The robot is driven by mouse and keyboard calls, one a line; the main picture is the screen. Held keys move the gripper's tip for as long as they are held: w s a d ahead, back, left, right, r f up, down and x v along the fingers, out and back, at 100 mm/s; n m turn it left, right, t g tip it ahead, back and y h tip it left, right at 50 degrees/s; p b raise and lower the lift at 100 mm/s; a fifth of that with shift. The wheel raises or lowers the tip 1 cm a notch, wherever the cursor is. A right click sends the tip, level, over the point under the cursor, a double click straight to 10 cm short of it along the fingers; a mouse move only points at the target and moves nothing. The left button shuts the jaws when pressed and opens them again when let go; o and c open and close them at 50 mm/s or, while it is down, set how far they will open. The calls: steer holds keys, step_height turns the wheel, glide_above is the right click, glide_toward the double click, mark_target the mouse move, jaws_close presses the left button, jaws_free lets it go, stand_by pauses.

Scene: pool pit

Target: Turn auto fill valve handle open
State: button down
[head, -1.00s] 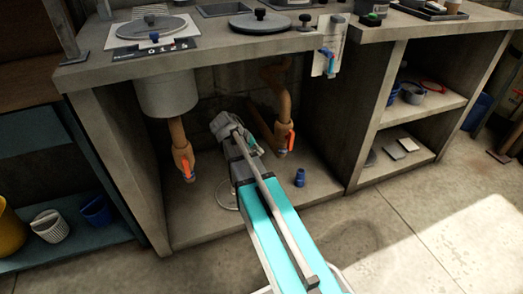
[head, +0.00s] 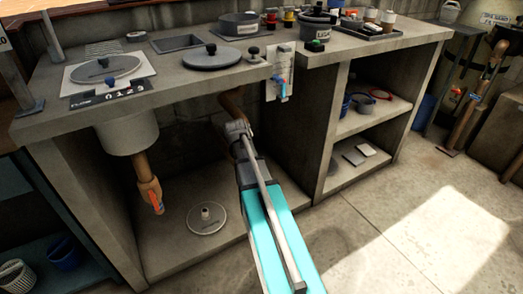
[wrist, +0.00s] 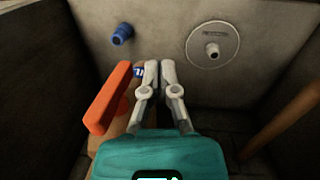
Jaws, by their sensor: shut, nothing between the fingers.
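My gripper (head: 236,130) is under the counter at the right-hand brown pipe (head: 231,102), with its fingers together and empty. In the wrist view my gripper (wrist: 159,68) is just right of a long orange valve handle (wrist: 107,98). A gap shows between handle and fingers at the top; lower down I cannot tell. A small blue label (wrist: 139,71) shows between them. In the head view my arm hides this valve. A second orange handle (head: 155,195) is on the left pipe (head: 143,166). I cannot read which valve is auto fill.
A round white plate with a fitting (head: 206,219) lies on the cabinet floor; a blue fitting (wrist: 123,34) is also there. The counter (head: 175,85) overhangs my gripper, and a panel with a blue handle (head: 280,85) hangs at its edge. A divider wall (head: 327,140) stands right.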

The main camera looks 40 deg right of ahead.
steer(key=s+d+r+t+y+p, duration=0.1)
steer(key=d+r+t+y+p, duration=0.2)
steer(key=d+r, duration=0.2)
steer(key=s+d+r+t+y+p, duration=0.2)
steer(key=d+r, duration=0.3)
steer(key=d, duration=0.6)
steer(key=shift+s+d+r+n+t+y+p, duration=0.25)
steer(key=shift+d+n+t+y+p, duration=0.2)
steer(key=shift+y, duration=0.35)
steer(key=shift+w+a+f, duration=0.1)
steer(key=w+a+f+b, duration=0.4)
steer(key=a+f+b, duration=0.3)
steer(key=a, duration=0.1)
steer(key=shift+w+a+f+b, duration=0.2)
steer(key=shift+w+f+b, duration=0.05)
steer(key=shift+w+b, duration=0.05)
steer(key=shift+a+r, duration=0.1)
steer(key=shift+a, duration=0.5)
